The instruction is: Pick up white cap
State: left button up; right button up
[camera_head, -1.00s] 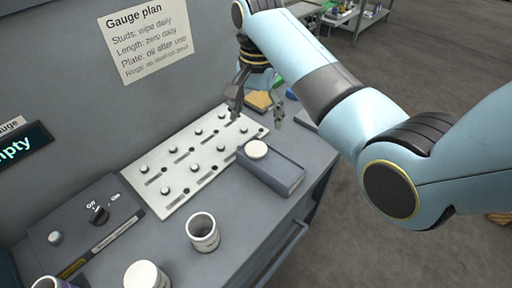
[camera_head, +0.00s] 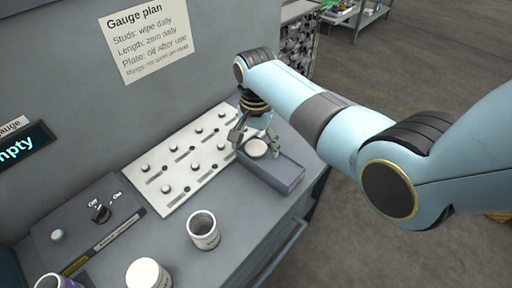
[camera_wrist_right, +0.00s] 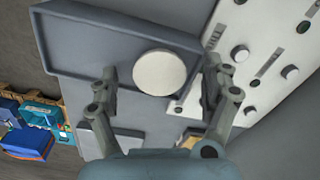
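The white cap (camera_head: 256,148) is a round flat disc on the grey tray (camera_head: 287,182) on the bench. My right gripper (camera_head: 255,143) is over the cap, with its fingers apart. In the right wrist view the cap (camera_wrist_right: 160,72) shows between and just beyond the open fingertips of the right gripper (camera_wrist_right: 160,82), and nothing is held. I cannot tell whether a finger touches the cap. My left gripper is not in view.
A white plate (camera_head: 180,160) with studs and slots lies beside the tray. An open white cup (camera_head: 203,230), a white-lidded jar (camera_head: 147,275) and a switch box (camera_head: 85,225) stand nearer. A wall rises behind the bench.

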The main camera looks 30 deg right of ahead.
aim_at(260, 147)
jog(key=shift+s+f, duration=0.15)
jog(key=c, duration=0.7)
jog(key=shift+s, duration=0.1)
jog(key=shift+c, duration=0.6)
jog(key=shift+c, duration=0.2)
jog(key=r, duration=0.2)
jog(key=d+r, duration=0.1)
jog(key=r, duration=0.1)
jog(key=shift+r, duration=0.2)
jog(key=shift+c, duration=0.5)
jog(key=s+d+r+b, duration=0.1)
jog(key=s+d+r, duration=0.3)
jog(key=d, duration=0.6)
notch_tip(260, 147, up, 3)
jog(key=shift+f, duration=0.1)
